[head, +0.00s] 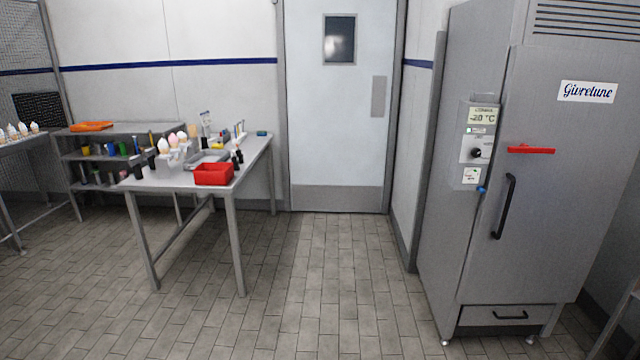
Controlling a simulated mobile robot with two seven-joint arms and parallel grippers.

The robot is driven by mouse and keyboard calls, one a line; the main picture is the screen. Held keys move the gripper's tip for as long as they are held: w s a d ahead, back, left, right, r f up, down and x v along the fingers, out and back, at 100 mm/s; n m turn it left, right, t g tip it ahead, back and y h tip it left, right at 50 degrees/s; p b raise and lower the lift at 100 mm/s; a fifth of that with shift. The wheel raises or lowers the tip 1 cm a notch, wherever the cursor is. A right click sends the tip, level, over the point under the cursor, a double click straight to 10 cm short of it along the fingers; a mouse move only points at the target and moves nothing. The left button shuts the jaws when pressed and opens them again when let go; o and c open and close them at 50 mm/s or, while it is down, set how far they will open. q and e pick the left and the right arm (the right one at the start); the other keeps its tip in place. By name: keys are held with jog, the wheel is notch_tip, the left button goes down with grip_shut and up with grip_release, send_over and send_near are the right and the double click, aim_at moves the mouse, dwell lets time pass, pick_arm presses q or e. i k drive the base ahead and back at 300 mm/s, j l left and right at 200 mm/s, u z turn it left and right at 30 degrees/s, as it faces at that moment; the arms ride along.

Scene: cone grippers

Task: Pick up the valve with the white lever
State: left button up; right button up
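I cannot make out a valve with a white lever for certain. Small items stand on the grey metal table (185,182) at the left, too small to identify. Among them are a pale upright item (206,121) at the back and thin upright pieces (240,129) near the back right corner. Dark small items (237,154) stand behind the red bin, and more dark ones (140,166) sit at the table's left edge. Neither of my grippers shows in the head view.
A red bin (213,175), grey tray (207,157) and ice-cream cones (172,143) are on the table. A shelf unit (150,129) stands behind it. A tall grey freezer (545,200) is at the right. Open tiled floor (310,285) lies between; a closed door (338,115) is at the back.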

aim_at(235, 160)
jog(key=i+u, duration=0.15)
jog(key=i, duration=0.55)
jog(key=i+l+u, duration=0.1)
jog(key=i, duration=0.6)
jog(key=i+l+u, duration=0.25)
jog(key=i+u, duration=0.15)
jog(key=i, duration=0.15)
jog(key=i+l+u, duration=0.4)
jog(key=i+l, duration=0.05)
jog(key=i, duration=0.05)
